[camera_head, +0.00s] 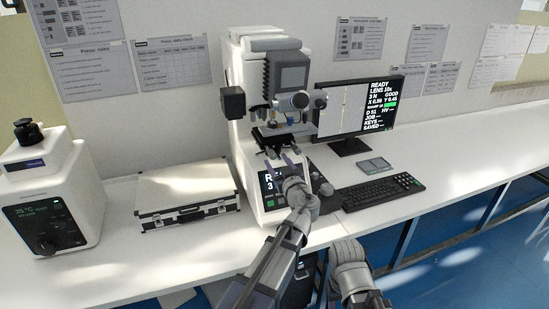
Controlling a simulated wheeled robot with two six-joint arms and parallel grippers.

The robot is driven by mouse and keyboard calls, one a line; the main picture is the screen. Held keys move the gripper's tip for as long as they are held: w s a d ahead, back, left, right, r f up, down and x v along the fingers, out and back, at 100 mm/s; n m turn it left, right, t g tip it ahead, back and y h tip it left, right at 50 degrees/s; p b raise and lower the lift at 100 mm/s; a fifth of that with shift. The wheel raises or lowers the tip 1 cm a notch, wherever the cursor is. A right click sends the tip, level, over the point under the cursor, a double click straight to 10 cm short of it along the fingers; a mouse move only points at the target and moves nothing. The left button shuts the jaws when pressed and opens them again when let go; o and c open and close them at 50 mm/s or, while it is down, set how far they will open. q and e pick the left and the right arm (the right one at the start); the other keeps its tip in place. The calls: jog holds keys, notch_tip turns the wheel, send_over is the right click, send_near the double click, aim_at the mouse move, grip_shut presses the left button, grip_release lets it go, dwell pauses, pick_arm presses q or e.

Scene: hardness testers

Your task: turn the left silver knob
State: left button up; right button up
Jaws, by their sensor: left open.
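The white hardness tester (242,110) stands on the bench at the middle of the view. Its dark stage (285,130) sits under the grey head, with small silver parts around it. I cannot pick out the left silver knob for certain at this size; my gripper and arm cover part of the area below the stage. My left gripper (281,158) is open, just below and in front of the stage, its fingers pointing up toward it. I see nothing between the fingers. Part of my right arm shows at the bottom, but its gripper does not.
A monitor (389,107) and keyboard (381,191) stand right of the tester. A silver case (187,190) lies to its left, with a white device (48,200) farther left.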

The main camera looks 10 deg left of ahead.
aim_at(274, 157)
pick_arm(q)
jog(key=shift+x, duration=1.8)
jog(key=shift+c, duration=0.3)
grip_shut()
